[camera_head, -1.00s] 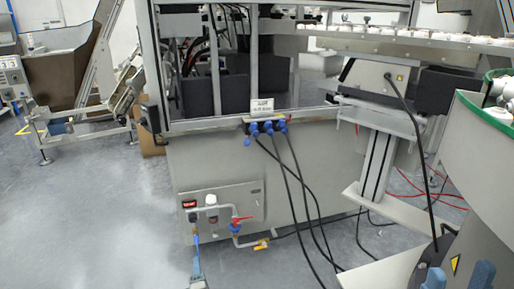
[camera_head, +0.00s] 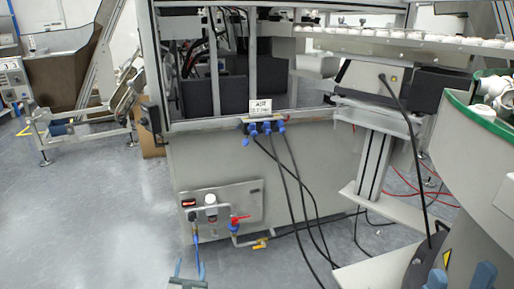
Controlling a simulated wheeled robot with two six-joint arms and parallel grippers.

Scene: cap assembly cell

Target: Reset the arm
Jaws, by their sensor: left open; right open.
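My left gripper (camera_head: 190,267) shows at the bottom edge, left of centre, with its two thin fingers pointing up and spread apart. It is open and empty, in front of the lower left of the machine cabinet. My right gripper (camera_head: 461,273) shows at the bottom right, with two blue fingertips wide apart. It is open with nothing seen between the fingers, in front of the base of the bowl feeder (camera_head: 467,155). Most of both arms is out of view.
A grey machine cabinet (camera_head: 290,165) with a valve panel (camera_head: 222,207) fills the middle. Black cables (camera_head: 297,200) hang from its blue connectors to the floor. A conveyor with white caps (camera_head: 400,36) is at upper right. The floor (camera_head: 95,215) at left is clear.

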